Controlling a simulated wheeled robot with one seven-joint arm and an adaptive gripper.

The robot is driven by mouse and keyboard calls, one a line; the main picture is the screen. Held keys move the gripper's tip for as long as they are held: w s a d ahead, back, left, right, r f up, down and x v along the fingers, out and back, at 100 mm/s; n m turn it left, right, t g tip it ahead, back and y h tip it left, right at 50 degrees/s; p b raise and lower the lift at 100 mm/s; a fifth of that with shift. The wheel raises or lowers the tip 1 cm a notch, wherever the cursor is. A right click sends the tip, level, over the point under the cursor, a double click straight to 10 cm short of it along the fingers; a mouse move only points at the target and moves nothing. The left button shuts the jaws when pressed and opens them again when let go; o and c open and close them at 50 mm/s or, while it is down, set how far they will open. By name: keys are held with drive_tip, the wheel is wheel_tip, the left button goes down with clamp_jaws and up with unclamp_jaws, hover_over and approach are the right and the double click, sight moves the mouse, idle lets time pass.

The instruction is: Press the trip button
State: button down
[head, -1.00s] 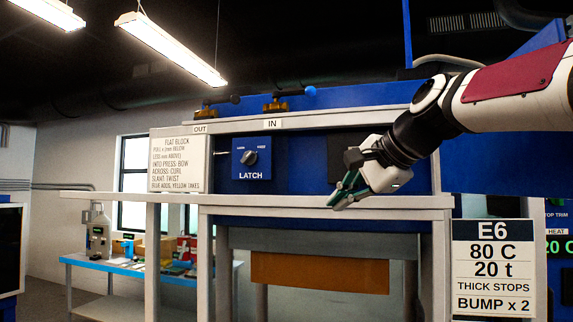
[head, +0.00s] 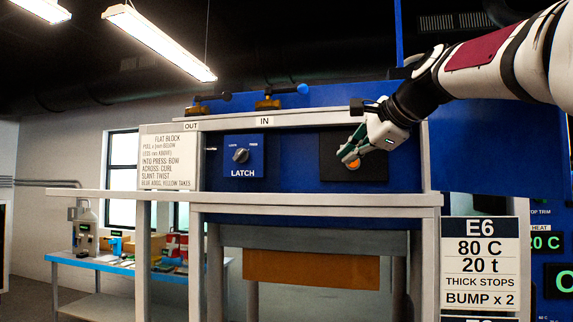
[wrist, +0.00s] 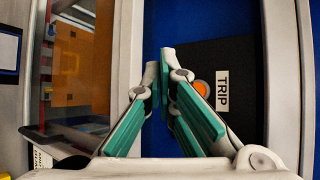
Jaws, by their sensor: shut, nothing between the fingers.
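The trip button is a round orange button (wrist: 202,88) on a black plate (wrist: 240,65) marked TRIP in the wrist view. In the head view a bit of the orange button (head: 354,164) shows just under my fingertips, on the dark plate (head: 376,172). My gripper (head: 347,155) is shut and empty in front of the blue panel. In the wrist view the green-padded fingertips of my gripper (wrist: 159,75) lie to the left of the button. I cannot tell whether they touch the panel.
A blue LATCH box with a dial (head: 243,156) is left of the plate. A pale rail (head: 320,199) runs below the panel. An E6 sign (head: 482,265) hangs at the right.

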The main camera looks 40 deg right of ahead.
drive_tip(key=w+d+p, duration=0.1)
drive_tip(key=w+d, duration=0.4)
drive_tip(key=d, duration=0.1)
drive_tip(key=shift+w+d, duration=0.25)
idle(0.3)
idle(0.6)
drive_tip(key=shift+w+p, duration=0.1)
drive_tip(key=shift+p, duration=0.2)
idle(0.6)
drive_tip(key=shift+w+d, duration=0.15)
drive_tip(key=shift+d, duration=0.15)
drive_tip(key=shift+w+d+p, duration=0.4)
drive_tip(key=shift+p, duration=0.1)
idle(1.0)
drive_tip(key=shift+a, duration=0.1)
drive_tip(key=shift+s+a, duration=0.6)
drive_tip(key=shift+a, duration=0.05)
